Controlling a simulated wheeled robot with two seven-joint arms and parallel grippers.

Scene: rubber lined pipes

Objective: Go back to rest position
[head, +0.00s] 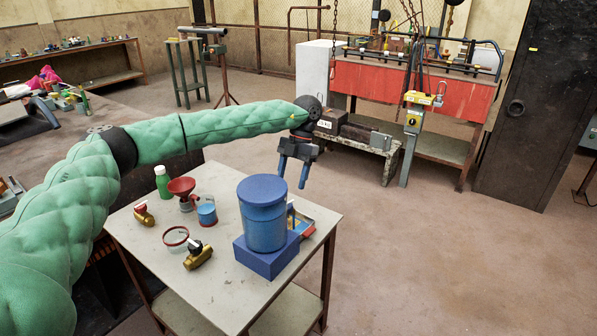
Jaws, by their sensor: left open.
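My left arm, in a green padded sleeve, reaches in from the left across the head view. My left gripper (293,170) is at its end, pointing down, with two blue fingers apart and nothing between them. It hangs above and behind the blue lidded canister (264,225) in the picture, apart from it. The canister stands upright on a blue block (267,260) at the right side of the small table (186,285). My right gripper is not in view.
On the small table are a green bottle (162,183), a red funnel (182,188), a small blue can (207,214), brass valves (198,256) and a ring (175,236). A red workbench (410,90) stands behind. The floor at right is clear.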

